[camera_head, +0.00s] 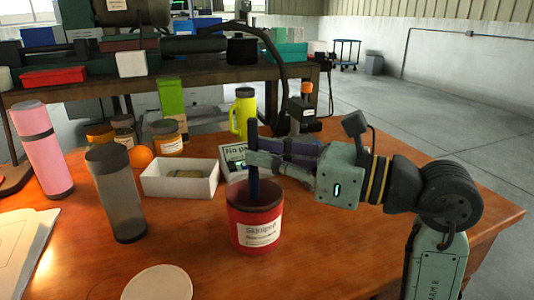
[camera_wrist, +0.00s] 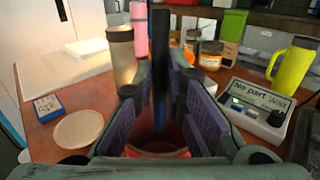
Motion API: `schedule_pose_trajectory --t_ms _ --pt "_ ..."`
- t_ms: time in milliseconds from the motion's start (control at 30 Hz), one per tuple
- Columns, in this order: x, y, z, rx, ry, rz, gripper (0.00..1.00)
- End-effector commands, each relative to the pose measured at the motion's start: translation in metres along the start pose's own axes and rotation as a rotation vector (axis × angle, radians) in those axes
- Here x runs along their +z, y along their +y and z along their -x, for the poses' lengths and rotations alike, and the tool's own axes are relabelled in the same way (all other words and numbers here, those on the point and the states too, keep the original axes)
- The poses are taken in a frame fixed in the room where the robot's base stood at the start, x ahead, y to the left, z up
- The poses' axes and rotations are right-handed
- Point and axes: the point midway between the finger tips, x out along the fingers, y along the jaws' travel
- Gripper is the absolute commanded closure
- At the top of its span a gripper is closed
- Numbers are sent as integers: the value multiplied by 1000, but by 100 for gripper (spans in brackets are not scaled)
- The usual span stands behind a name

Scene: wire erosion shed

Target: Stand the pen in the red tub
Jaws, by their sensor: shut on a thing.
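The pen (camera_head: 253,150) is dark blue and upright. My gripper (camera_head: 262,160) is shut on it from the right, partway up its length. The red tub (camera_head: 256,236) with a white label stands on the wooden table, directly below the pen. In the head view the pen's lower end passes behind the tub's front rim, so its tip is hidden and I cannot tell if it touches the bottom. In the wrist view the pen (camera_wrist: 160,75) stands between my fingers, and the red tub's rim (camera_wrist: 158,153) shows beneath them.
A white bin (camera_head: 152,186) and a grey tumbler (camera_head: 117,195) stand left of the tub. A round pale disc (camera_head: 158,284) lies at the front. A sign device (camera_head: 232,155), a yellow flask (camera_head: 242,110) and jars stand behind. The table right of the tub is clear.

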Motion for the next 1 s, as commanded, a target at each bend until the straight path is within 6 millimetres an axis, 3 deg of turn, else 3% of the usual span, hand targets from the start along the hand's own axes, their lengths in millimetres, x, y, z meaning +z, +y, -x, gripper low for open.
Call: schedule_pose_trajectory --t_ms 400,867,900,1000 --pt "-37 0 0 0 0 0 100" --pt "-45 0 0 1 3 -1 100" --pt "-45 0 0 1 4 -2 88" --pt "-45 0 0 1 4 -2 81"
